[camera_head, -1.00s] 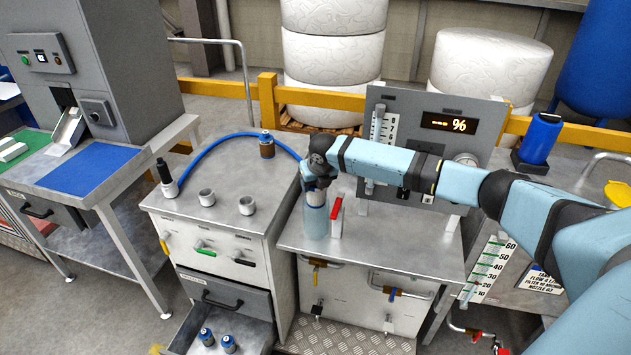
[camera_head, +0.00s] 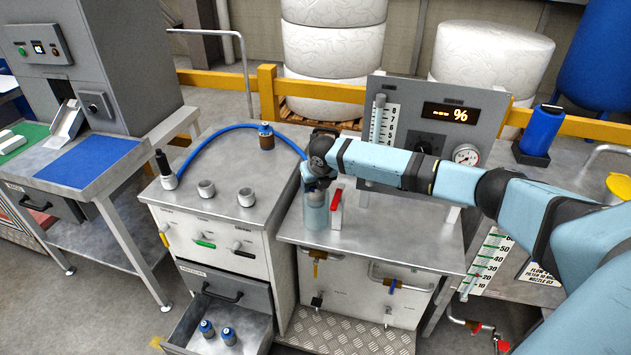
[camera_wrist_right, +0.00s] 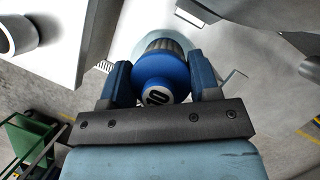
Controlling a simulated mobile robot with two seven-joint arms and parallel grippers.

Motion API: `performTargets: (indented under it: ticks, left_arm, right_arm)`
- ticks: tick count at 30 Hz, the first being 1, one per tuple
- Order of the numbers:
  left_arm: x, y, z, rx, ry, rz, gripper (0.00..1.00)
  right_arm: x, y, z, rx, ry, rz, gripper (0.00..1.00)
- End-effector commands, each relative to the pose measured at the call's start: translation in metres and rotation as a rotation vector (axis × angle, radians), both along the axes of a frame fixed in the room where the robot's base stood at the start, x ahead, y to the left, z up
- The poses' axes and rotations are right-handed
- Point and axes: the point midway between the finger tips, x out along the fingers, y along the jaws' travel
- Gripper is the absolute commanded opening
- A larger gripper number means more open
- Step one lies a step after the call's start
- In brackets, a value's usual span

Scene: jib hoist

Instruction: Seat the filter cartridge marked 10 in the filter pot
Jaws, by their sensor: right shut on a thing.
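My right gripper (camera_wrist_right: 160,85) is shut on a cartridge with a blue cap (camera_wrist_right: 158,72) marked 10, seen from above in the wrist view. In the head view my right gripper (camera_head: 318,178) is over the clear filter pot (camera_head: 315,213) on the steel bench, and the cartridge is mostly hidden by the gripper. In the wrist view the pale round rim of the pot (camera_wrist_right: 143,48) shows around the cartridge. The cartridge's lower end appears to be inside the pot; how deep it sits I cannot tell. My left gripper is not in view.
A red-handled white piece (camera_head: 336,205) stands close beside the pot. The bench front (camera_head: 400,240) is clear.

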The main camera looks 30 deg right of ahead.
Motion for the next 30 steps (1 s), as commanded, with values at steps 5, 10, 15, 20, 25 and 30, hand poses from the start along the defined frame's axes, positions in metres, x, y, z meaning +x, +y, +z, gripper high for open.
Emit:
performTargets:
  ticks: [5,10,15,20,25,30]
  left_arm:
    - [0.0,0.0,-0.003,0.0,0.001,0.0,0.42]
    - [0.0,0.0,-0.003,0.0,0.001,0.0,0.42]
    - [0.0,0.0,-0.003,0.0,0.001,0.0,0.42]
    - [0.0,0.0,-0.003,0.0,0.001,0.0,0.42]
    - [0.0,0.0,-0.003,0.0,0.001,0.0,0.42]
    - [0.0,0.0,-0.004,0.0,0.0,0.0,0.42]
  right_arm:
    - [0.0,0.0,-0.007,0.0,0.0,0.0,0.32]
    - [0.0,0.0,-0.009,-0.001,0.0,0.0,0.74]
    - [0.0,0.0,-0.009,-0.001,0.0,0.0,0.86]
    - [0.0,0.0,-0.008,-0.001,0.0,0.0,0.86]
    - [-0.005,0.0,0.006,-0.002,-0.001,0.001,0.86]
    - [-0.019,0.004,0.039,-0.003,-0.002,0.002,0.86]
